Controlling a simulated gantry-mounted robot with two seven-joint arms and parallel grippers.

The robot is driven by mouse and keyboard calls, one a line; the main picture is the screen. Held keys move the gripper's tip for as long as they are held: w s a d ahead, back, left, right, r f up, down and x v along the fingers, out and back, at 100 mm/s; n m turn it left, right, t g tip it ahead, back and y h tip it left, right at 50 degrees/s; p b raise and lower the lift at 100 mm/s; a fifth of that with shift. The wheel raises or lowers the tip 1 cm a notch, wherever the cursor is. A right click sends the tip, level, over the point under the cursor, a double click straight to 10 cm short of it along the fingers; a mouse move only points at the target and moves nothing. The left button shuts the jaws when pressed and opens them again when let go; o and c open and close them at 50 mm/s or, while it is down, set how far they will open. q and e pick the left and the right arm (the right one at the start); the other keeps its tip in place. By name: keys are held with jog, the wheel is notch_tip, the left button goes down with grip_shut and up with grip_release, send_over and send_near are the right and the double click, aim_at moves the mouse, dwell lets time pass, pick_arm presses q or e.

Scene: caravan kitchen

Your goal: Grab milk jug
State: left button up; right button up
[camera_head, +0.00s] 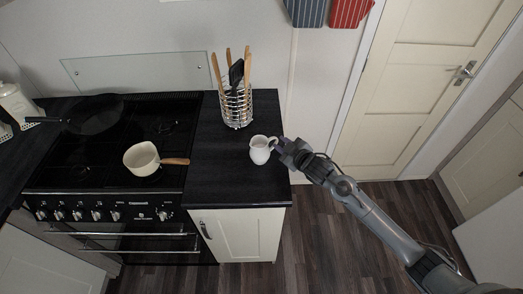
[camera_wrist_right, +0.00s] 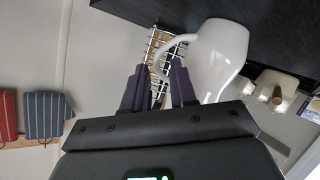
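The white milk jug (camera_head: 260,151) stands upright on the dark counter, near its right edge, with its handle to the right. In the right wrist view the jug (camera_wrist_right: 219,58) is large, and its handle loops toward the fingers. My right gripper (camera_head: 281,147) is at the handle side of the jug. In the wrist view its two dark fingers (camera_wrist_right: 159,86) are apart, with the handle's curve at the gap between their tips. Whether they touch the handle is not clear. My left gripper is not in view.
A wire utensil holder (camera_head: 237,107) with wooden utensils stands behind the jug. A cream saucepan (camera_head: 141,158) sits on the black stove (camera_head: 100,172) to the left, with its handle toward the counter. A dark frying pan (camera_head: 95,115) is behind it. The counter front (camera_head: 222,187) is clear.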

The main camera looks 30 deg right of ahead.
aim_at(277, 140)
jog(key=shift+r+p+x, duration=0.1)
jog(key=shift+p+x, duration=0.2)
jog(key=shift+x, duration=0.8)
jog(key=shift+r+p+x, duration=0.15)
jog(key=shift+p+x, duration=0.1)
jog(key=shift+x, duration=0.8)
jog(key=shift+w, duration=0.1)
grip_shut()
